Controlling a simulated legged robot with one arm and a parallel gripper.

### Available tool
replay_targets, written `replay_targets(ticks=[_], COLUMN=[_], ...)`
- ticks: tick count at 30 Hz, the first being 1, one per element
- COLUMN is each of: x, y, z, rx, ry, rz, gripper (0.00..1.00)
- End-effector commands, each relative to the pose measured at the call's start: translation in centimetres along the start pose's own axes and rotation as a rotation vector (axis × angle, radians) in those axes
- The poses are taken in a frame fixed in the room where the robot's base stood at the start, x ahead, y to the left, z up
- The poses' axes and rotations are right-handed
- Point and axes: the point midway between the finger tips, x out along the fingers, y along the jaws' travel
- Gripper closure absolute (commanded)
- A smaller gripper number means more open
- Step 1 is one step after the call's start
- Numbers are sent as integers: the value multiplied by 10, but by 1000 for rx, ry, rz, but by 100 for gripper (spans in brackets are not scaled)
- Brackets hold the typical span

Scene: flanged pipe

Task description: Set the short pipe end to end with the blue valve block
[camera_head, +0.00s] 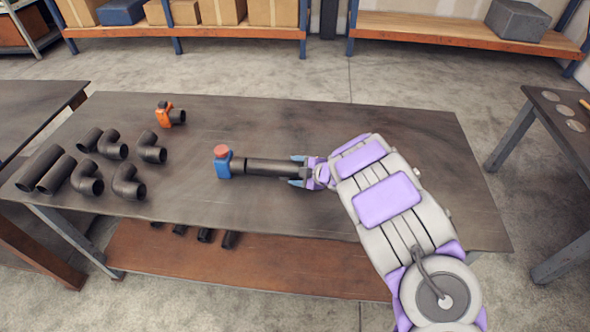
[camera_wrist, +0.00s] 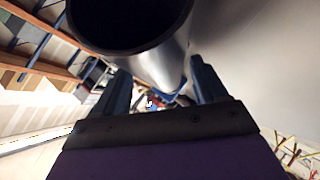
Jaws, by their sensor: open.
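The blue valve block (camera_head: 224,163) with its red round top stands on the dark table. The short pipe (camera_head: 268,168), a black tube, lies to its right in line with it, and its left end appears to meet the block's side. My gripper (camera_head: 298,171) is open at the pipe's right end, its fingers on either side of that end. In the wrist view the pipe's open end (camera_wrist: 130,25) fills the top, above and between the two fingers of my gripper (camera_wrist: 158,85). Whether the fingers touch the pipe is unclear.
Several black elbows (camera_head: 127,182) and straight pipes (camera_head: 55,174) lie on the left of the table. An orange valve block (camera_head: 164,113) with a black stub stands behind them. The table (camera_head: 420,140) is clear at the back right. More pipe pieces (camera_head: 204,235) lie on the lower shelf.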

Motion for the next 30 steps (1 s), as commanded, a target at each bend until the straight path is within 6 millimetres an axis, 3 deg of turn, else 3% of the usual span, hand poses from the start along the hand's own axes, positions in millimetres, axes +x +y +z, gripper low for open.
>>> replay_targets(ticks=[9,15,26,30], x=[-64,-96,-110,-119], y=[3,2,1,16], z=[0,0,1,11], rx=[0,-1,1,1], ry=[-4,-4,-2,-74], rz=[2,1,1,26], gripper=[28,28,28,28])
